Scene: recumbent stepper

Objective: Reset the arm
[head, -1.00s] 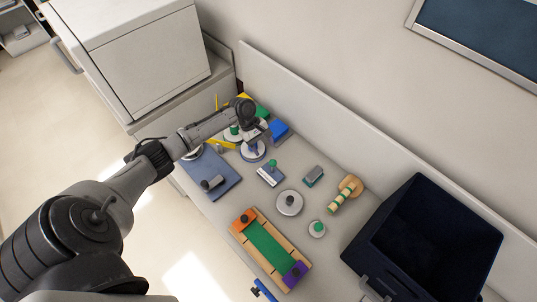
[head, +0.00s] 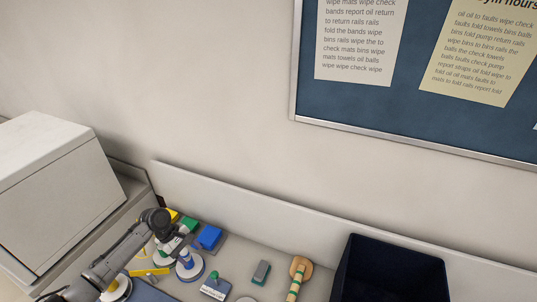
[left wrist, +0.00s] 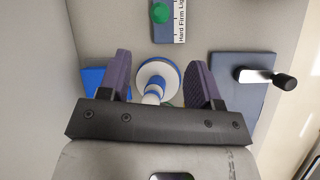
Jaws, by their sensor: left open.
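My left gripper (head: 178,245) reaches in from the lower left over the bench. In the left wrist view its two dark fingers (left wrist: 160,76) are open, with a blue-and-white post on a round white base (left wrist: 157,73) showing between them. I cannot tell whether either finger touches the post. The round base (head: 190,272) also shows just below the gripper in the head view. A blue plate (left wrist: 246,101) with a black-handled crank (left wrist: 285,81) lies to the right in the left wrist view. My right gripper is out of view.
A blue block (head: 209,237) is behind. A dark bin (head: 390,272) stands at right, a white cabinet (head: 60,205) at left.

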